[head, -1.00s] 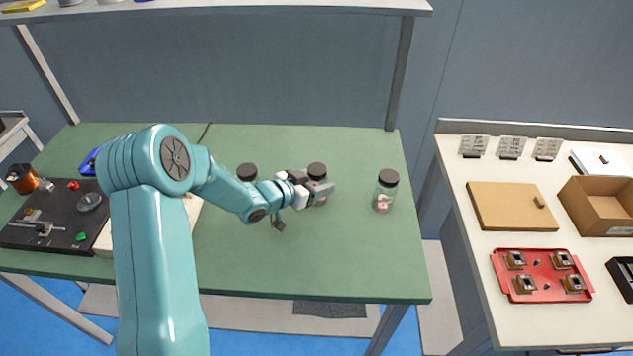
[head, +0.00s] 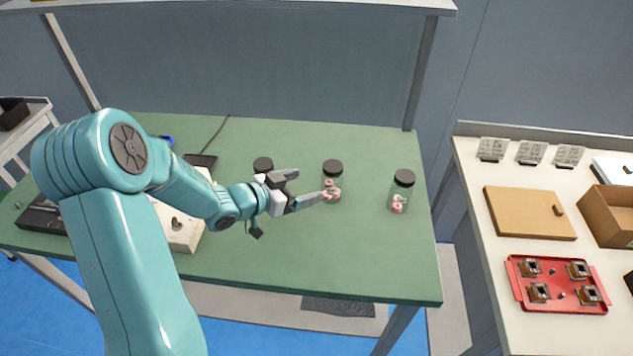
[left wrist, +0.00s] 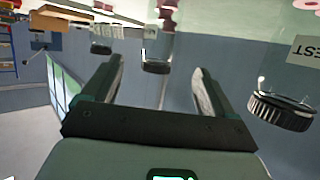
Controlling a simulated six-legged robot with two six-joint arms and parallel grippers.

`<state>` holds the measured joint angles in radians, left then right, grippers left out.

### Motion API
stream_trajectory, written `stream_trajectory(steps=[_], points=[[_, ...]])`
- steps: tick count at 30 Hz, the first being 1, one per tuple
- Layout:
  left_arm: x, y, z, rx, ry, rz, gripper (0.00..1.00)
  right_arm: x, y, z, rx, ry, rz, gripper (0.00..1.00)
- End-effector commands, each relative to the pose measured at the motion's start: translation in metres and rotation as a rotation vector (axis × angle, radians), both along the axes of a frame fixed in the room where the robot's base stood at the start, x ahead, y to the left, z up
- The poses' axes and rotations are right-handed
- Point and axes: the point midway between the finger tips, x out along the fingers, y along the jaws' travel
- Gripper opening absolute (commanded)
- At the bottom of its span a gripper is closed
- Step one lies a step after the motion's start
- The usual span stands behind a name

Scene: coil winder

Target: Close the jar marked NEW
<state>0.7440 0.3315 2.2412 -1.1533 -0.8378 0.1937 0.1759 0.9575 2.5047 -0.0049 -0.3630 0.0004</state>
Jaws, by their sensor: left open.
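Three clear jars with black lids stand on the green table: a left jar (head: 263,165), a middle jar (head: 332,180) and a right jar (head: 402,192). Pinkish pieces show inside the middle and right jars. My left gripper (head: 309,185) is open and empty, just left of the middle jar and partly covering the left jar. In the left wrist view, its fingers (left wrist: 157,65) frame one dark lid. A lid (left wrist: 280,112) at the right is near an upside-down label (left wrist: 308,48) that seems to read TEST. I cannot read NEW on any jar, nor tell how tightly the lids sit.
A pale board (head: 185,235) and black equipment (head: 42,215) lie at the left of the green table (head: 330,265). The table front is clear. A separate bench at the right holds a red tray (head: 520,290), a cardboard lid (head: 530,212) and an open box (head: 608,215).

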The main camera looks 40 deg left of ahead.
Motion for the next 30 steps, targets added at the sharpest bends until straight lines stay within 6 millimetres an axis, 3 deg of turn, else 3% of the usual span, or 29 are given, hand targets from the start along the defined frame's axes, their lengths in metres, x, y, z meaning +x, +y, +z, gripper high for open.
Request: stream_trajectory(steps=[6,24,30], points=[[-0.014,0.003,0.006,0.000,-0.001,-0.001,0.87,0.000,0.000,0.000,0.000,0.000,0.000,0.80],[-0.014,0.003,0.006,0.000,0.000,-0.001,0.87,0.000,0.000,0.001,0.000,0.000,0.000,0.80],[-0.014,0.003,0.039,-0.001,-0.001,-0.001,0.87,0.000,0.000,0.034,0.000,0.000,0.000,0.80]])
